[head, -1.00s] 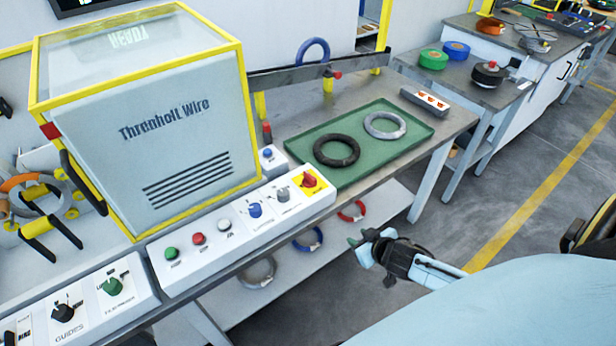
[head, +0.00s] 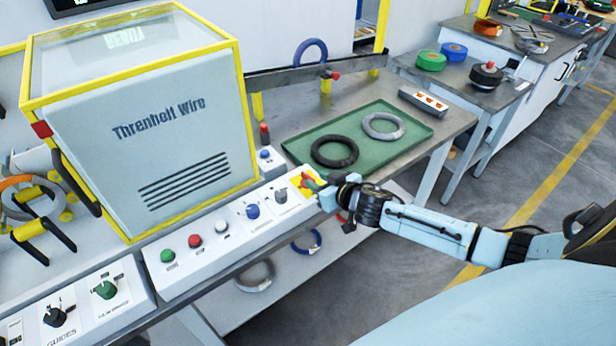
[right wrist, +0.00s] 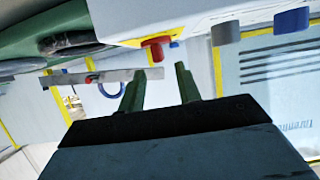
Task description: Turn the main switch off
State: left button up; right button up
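The main switch is a red knob (right wrist: 156,42) on a yellow plate (head: 296,182) at the right end of the white control panel (head: 190,272). In the head view my right gripper (head: 317,185) is at this end of the panel and partly covers the switch. In the right wrist view its two green fingers (right wrist: 160,88) stand apart with nothing between them. The red knob shows beyond the fingertips. I cannot tell whether a finger touches it. My left gripper is not in view.
Beside the switch on the panel are a grey knob (head: 280,195), a blue knob (head: 252,211) and several push buttons. A green tray (head: 294,142) with two coils lies behind it. The wire cabinet (head: 170,120) stands left. The floor at right is clear.

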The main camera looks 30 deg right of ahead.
aim_at(309, 176)
jog(key=x, duration=0.5)
jog(key=shift+w+f+b, duration=0.15)
jog(key=shift+w+b, duration=0.2)
jog(key=shift+b, duration=0.05)
grip_shut()
